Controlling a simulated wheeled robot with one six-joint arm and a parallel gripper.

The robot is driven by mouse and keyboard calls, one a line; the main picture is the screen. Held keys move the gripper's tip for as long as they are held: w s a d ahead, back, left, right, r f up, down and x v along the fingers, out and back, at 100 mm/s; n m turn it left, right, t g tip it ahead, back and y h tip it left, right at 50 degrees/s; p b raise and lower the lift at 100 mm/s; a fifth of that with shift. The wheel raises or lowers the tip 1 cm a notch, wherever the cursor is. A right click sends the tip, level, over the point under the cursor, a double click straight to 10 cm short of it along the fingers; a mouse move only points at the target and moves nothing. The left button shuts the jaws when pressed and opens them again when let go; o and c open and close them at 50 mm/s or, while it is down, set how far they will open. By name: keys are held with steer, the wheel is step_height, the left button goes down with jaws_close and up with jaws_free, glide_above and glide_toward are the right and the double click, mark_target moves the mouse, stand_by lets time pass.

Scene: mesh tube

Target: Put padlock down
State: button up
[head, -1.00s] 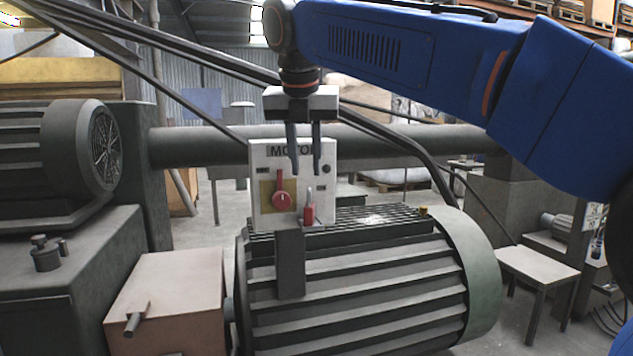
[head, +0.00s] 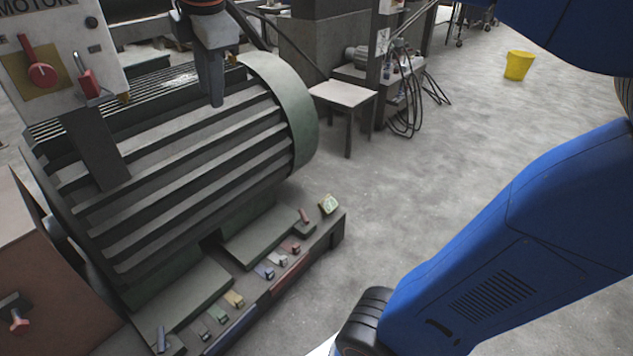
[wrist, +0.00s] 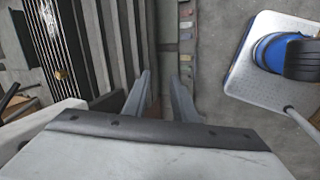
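A red padlock (head: 89,84) with a grey shackle shows at the lower right of the white motor switch box (head: 60,60), right of its red rotary handle (head: 42,74). My gripper (head: 216,100) is in front of the motor's upper right side, to the right of the red padlock and apart from it. In the wrist view my gripper (wrist: 160,82) has its two fingers well apart with nothing between them. Several small coloured lock-like pieces lie in a row on the motor's base (head: 330,224); they are too small to identify surely.
The big ribbed motor (head: 190,160) fills the left of the head view. A small grey table (head: 343,95) stands behind it. A yellow bucket (head: 518,66) stands on the open floor at the right.

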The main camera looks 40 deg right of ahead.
steer(key=s+d+f+m, duration=0.5)
steer(key=s+f+m, duration=0.3)
steer(key=f, duration=0.4)
steer(key=s+d+f+m, duration=0.6)
steer(key=s+f+m, duration=0.3)
steer(key=f, duration=0.3)
steer(key=shift+f+m+t, duration=0.2)
steer(key=shift+m+t, duration=0.1)
steer(key=shift+m, duration=0.6)
steer(key=shift+a, duration=0.1)
